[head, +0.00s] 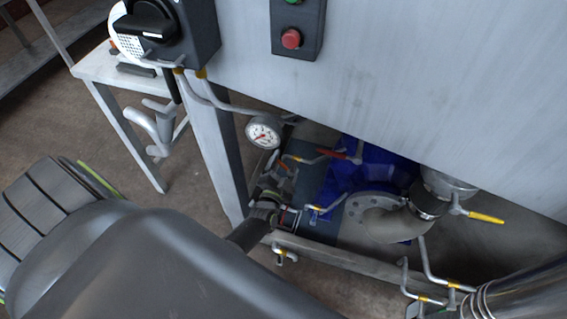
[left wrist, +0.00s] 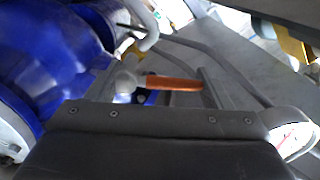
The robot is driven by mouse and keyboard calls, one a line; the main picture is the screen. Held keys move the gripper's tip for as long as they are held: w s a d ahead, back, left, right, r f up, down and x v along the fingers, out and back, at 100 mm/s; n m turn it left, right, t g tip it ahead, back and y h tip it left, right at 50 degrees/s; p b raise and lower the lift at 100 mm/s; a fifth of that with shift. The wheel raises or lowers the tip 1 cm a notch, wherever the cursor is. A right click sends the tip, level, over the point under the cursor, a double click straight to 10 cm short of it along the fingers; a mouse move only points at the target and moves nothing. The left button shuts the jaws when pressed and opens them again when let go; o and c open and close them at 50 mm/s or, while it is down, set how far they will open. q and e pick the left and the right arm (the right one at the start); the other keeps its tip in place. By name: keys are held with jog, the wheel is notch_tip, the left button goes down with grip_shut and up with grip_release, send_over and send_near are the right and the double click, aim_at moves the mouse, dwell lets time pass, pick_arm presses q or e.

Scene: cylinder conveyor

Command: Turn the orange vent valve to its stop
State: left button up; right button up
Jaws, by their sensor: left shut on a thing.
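The orange vent valve has an orange lever handle (left wrist: 174,83) that lies crosswise between the fingers of my left gripper (left wrist: 168,92) in the left wrist view. A pale round hub sits at the handle's left end. The left gripper is shut on the handle. In the head view my left gripper (head: 272,186) is small and reaches in under the machine panel, below the round gauge (head: 264,132). A small orange piece (head: 282,167) shows at its fingertips there, and the valve body is mostly hidden. My right gripper does not show.
A blue pump body (head: 362,170) and a grey pipe elbow (head: 397,222) stand to the right of the gripper. A red lever (head: 340,156) and a yellow lever (head: 485,217) are nearby. Grey pipes and frame legs crowd the space. A control box with a red button (head: 291,39) is above.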

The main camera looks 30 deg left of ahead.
pick_arm(q)
jog(key=shift+d+r+m+p, duration=0.3)
jog(key=shift+m+p, duration=0.35)
jog(key=shift+m, duration=0.25)
jog(key=shift+w+d+m+p, duration=0.15)
jog(key=shift+m+p, duration=0.35)
jog(key=shift+m, duration=0.4)
jog(key=m, duration=0.2)
jog(key=d+m+p, duration=0.1)
jog(key=m, duration=0.1)
jog(key=shift+w+d+m, duration=0.1)
jog(key=shift+d+m, duration=0.1)
jog(key=shift+m, duration=0.1)
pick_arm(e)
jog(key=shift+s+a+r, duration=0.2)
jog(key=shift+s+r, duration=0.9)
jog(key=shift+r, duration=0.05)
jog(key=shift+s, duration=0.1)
pick_arm(q)
jog(key=shift+m, duration=0.3)
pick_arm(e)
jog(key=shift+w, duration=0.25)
pick_arm(q)
jog(key=o, duration=1.3)
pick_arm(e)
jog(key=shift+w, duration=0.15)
